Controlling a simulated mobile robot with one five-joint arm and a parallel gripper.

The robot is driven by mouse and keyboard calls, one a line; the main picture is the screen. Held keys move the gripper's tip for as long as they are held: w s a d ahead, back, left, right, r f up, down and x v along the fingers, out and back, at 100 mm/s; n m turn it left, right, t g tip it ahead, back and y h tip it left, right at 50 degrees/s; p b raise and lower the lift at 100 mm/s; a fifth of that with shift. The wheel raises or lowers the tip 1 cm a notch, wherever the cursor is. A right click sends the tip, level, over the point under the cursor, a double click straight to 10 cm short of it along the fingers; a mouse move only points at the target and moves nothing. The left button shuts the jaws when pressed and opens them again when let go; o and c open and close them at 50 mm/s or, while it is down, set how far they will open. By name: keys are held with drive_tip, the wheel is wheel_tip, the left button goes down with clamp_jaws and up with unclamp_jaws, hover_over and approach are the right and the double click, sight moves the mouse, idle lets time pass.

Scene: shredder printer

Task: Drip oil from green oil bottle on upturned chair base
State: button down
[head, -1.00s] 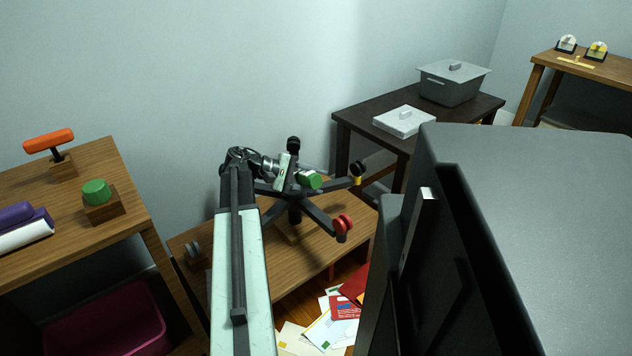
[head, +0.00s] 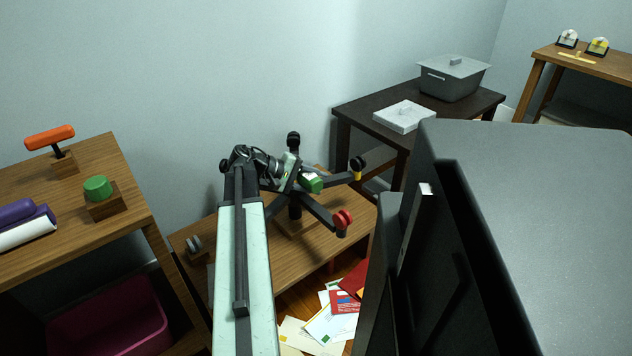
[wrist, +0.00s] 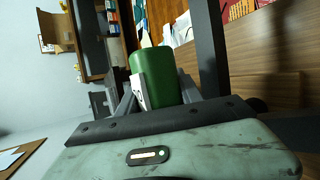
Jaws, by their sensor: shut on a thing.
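The upturned chair base (head: 316,207) stands on a low wooden bench, its dark arms spread out and casters pointing up. One caster is red (head: 343,219), one has a yellow part (head: 357,170), and one at the back is black (head: 293,140). My gripper (head: 297,176) is above the chair base, shut on the green oil bottle (head: 311,183). In the wrist view the green bottle (wrist: 165,78) sits between the fingers, beside a dark bar. The bottle looks tilted in the head view; its tip and any oil are hidden.
A large dark grey machine (head: 540,220) fills the right. A wooden table (head: 130,170) at left holds a green knob on a block (head: 97,190) and an orange-handled tool (head: 50,138). A dark table (head: 365,108) stands behind. Papers (head: 325,322) lie on the floor.

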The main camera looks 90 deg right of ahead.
wheel_tip(320, 180, up, 9)
drive_tip(key=p, duration=0.8)
drive_tip(key=shift+f, duration=0.1)
